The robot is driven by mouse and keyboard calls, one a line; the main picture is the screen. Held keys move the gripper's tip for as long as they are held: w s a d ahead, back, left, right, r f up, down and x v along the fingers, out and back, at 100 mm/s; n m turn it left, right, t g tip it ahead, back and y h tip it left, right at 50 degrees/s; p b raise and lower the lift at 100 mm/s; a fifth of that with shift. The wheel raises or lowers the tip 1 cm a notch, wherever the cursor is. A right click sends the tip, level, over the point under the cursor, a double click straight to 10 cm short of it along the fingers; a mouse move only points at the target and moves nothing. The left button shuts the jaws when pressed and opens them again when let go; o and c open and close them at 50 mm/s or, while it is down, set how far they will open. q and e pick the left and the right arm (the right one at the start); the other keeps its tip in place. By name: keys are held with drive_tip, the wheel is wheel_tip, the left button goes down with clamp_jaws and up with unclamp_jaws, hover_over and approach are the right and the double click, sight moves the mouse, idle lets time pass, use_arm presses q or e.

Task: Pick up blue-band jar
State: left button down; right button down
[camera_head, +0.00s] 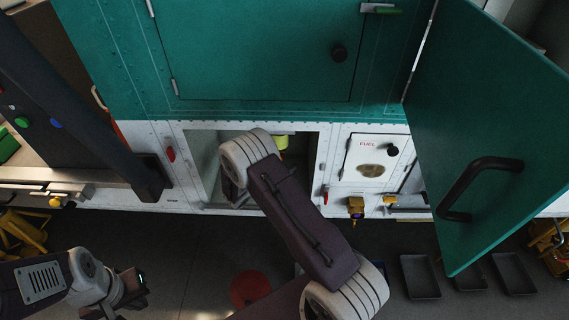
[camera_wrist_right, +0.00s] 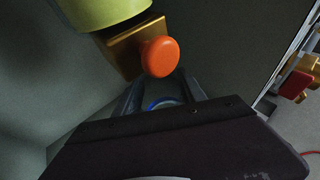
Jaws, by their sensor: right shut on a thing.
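In the right wrist view, a blue ring (camera_wrist_right: 165,102), the visible part of the blue-band jar, shows between the fingers of my right gripper (camera_wrist_right: 168,90). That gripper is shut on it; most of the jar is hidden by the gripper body.
A yellow-green cylinder (camera_wrist_right: 100,12) with a brass block and orange knob (camera_wrist_right: 160,57) is close beyond the gripper. The compartment walls are near. A teal door (camera_head: 500,130) hangs open at right. Black trays (camera_head: 420,276) and a red round thing (camera_head: 250,288) are on the floor.

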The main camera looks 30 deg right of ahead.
drive_tip(key=s+a+b, duration=0.2)
drive_tip(key=s+a, duration=0.7)
drive_tip(key=s, duration=0.5)
drive_tip(key=shift+s+b, duration=0.3)
idle(1.8)
